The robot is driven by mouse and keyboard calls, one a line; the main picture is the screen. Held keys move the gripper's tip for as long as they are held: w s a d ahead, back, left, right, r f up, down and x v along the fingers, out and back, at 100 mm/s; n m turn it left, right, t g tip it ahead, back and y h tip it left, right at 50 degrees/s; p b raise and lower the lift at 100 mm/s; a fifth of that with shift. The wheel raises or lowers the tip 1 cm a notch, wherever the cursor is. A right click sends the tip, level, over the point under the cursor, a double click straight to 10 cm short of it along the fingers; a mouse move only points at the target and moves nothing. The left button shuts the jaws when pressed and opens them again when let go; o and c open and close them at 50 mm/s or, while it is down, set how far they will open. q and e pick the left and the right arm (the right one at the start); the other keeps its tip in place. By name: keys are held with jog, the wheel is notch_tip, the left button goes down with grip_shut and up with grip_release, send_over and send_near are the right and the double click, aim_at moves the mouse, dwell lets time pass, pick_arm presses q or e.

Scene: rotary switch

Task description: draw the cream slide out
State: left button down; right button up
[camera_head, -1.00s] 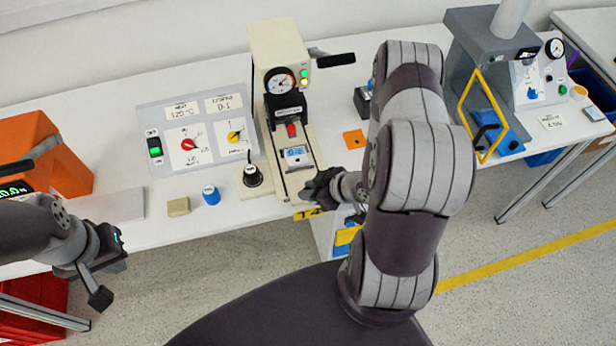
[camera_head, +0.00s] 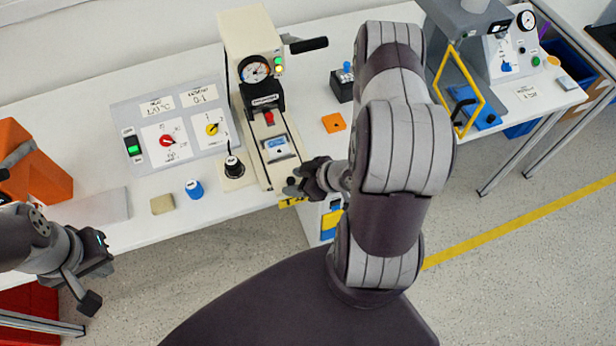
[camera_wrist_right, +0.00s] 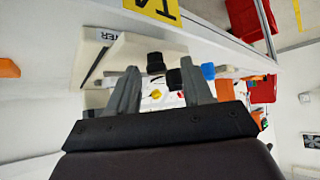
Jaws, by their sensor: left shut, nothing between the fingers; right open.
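The cream slide (camera_head: 283,168) lies in the base of the cream press (camera_head: 245,35), with a grey and blue piece on it. In the right wrist view the cream front of the unit (camera_wrist_right: 140,47) shows with a black knob (camera_wrist_right: 155,63). My right gripper (camera_head: 292,184) is open at the slide's front end. In the wrist view its fingers (camera_wrist_right: 160,72) stand apart, with the knob between them in the picture. I cannot tell whether they touch it. My left gripper (camera_head: 98,270) is shut and empty, off the table's front edge at the left.
A switch panel (camera_head: 170,125) with red and yellow knobs stands left of the press. A black knob (camera_head: 233,165), blue cap (camera_head: 194,188) and tan block (camera_head: 162,204) lie near the front edge. An orange plate (camera_head: 334,122) lies to the right. My right arm hides part of the table.

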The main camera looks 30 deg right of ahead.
jog(key=p+v, duration=0.1)
jog(key=v, duration=1.1)
